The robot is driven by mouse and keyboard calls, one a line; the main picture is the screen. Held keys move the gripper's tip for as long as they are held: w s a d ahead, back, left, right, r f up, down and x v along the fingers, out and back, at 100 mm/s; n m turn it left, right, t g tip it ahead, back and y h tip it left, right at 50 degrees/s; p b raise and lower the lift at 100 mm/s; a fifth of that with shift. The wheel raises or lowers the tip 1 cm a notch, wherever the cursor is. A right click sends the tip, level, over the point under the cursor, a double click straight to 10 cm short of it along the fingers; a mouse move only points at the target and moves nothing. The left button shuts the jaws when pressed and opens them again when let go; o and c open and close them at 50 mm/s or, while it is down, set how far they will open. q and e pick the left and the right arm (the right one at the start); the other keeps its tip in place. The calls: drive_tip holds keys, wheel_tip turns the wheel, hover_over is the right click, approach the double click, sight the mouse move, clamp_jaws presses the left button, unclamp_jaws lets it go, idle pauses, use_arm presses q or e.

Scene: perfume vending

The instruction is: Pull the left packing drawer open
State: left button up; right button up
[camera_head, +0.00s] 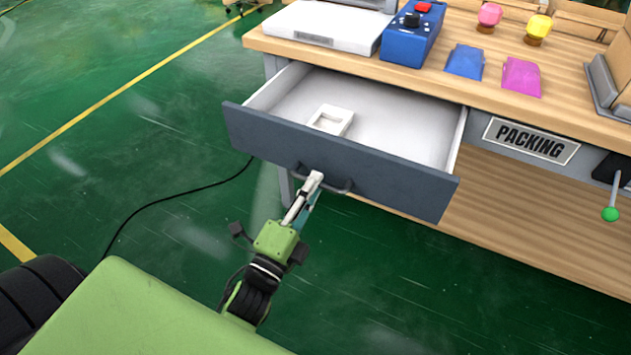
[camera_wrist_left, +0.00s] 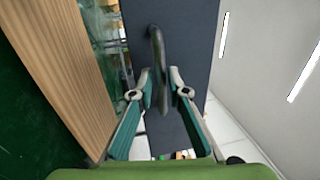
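The left packing drawer (camera_head: 400,186) is pulled well out from under the wooden table, with a dark grey front and white inside. Its dark curved handle (camera_head: 340,186) is on the front. My left gripper (camera_head: 316,180) is at the handle. In the left wrist view, the handle (camera_wrist_left: 157,48) passes between the two fingertips of my left gripper (camera_wrist_left: 160,78). The fingers stand apart with a gap beside the bar, so the gripper looks open around it. The grey drawer front (camera_wrist_left: 190,40) fills the middle of that view. My right gripper is out of view.
A white holder (camera_head: 330,120) lies in the drawer. The wooden tabletop (camera_head: 480,92) carries a white device (camera_head: 335,25), a blue control box (camera_head: 408,40), blue and pink pieces and two coloured bottles. A black cable crosses the floor.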

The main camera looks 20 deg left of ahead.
use_arm(q)
drive_tip(key=s+f, duration=0.1)
drive_tip(key=s, duration=0.5)
drive_tip(key=shift+a, duration=0.15)
idle(0.3)
